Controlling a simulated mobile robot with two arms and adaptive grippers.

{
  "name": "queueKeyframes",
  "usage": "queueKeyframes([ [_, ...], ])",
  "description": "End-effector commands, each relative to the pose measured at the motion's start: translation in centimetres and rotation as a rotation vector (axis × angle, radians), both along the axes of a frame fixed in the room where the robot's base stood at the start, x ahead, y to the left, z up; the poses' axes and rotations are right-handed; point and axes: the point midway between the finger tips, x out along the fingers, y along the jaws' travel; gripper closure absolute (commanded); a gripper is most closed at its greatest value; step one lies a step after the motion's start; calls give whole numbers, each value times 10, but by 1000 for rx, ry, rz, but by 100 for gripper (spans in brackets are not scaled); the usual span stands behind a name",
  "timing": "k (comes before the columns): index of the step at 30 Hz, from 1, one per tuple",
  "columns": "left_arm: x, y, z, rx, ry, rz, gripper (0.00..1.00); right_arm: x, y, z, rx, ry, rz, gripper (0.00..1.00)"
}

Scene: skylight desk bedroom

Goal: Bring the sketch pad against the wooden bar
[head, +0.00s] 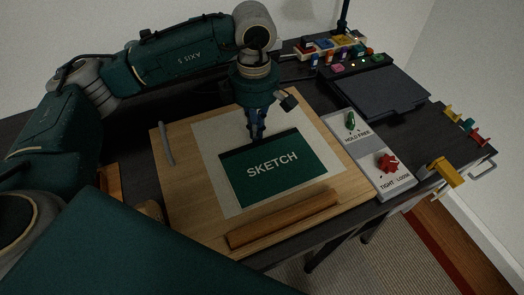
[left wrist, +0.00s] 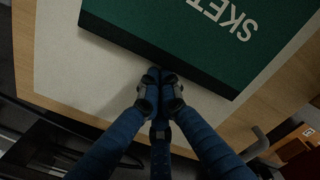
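The dark green sketch pad (head: 272,185), marked SKETCH, lies flat on a pale sheet (head: 208,140) on a wooden board (head: 178,190). The wooden bar (head: 284,218) lies along the board's near edge; a narrow strip separates it from the pad. My left gripper (head: 257,138) points down at the pad's far edge, on the side away from the bar. In the left wrist view its blue fingers (left wrist: 159,84) are together with nothing visible between them, close beside the edge of the pad (left wrist: 215,45). Whether they touch it I cannot tell. My right gripper is not in view.
A grey panel (head: 367,160) with a green knob (head: 350,121) and a red knob (head: 387,163) stands right of the board. A grey stick (head: 166,143) lies at the board's left. A dark tablet-like device (head: 380,92) and small coloured items (head: 335,45) fill the back right.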

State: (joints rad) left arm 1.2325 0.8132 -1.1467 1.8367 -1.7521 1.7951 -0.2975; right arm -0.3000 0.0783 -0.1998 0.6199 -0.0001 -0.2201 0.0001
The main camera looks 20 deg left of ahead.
Motion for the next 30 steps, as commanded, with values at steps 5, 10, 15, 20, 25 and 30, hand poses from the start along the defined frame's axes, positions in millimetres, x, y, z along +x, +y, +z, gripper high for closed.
queueKeyframes([
  [5, -4, -5, 0, 0, 1, -3, 100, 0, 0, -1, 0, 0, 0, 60],
  [10, -8, -9, 0, -1, 2, -2, 100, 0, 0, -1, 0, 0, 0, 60],
  [15, -11, -13, 0, -1, 2, -3, 100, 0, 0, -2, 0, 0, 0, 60],
  [20, -14, -16, 0, -1, 2, -2, 100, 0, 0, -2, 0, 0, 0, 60],
  [25, -18, -20, 0, -1, 2, -2, 100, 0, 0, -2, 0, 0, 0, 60],
  [30, -21, -23, 0, 0, 1, -3, 100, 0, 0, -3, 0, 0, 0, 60],
])
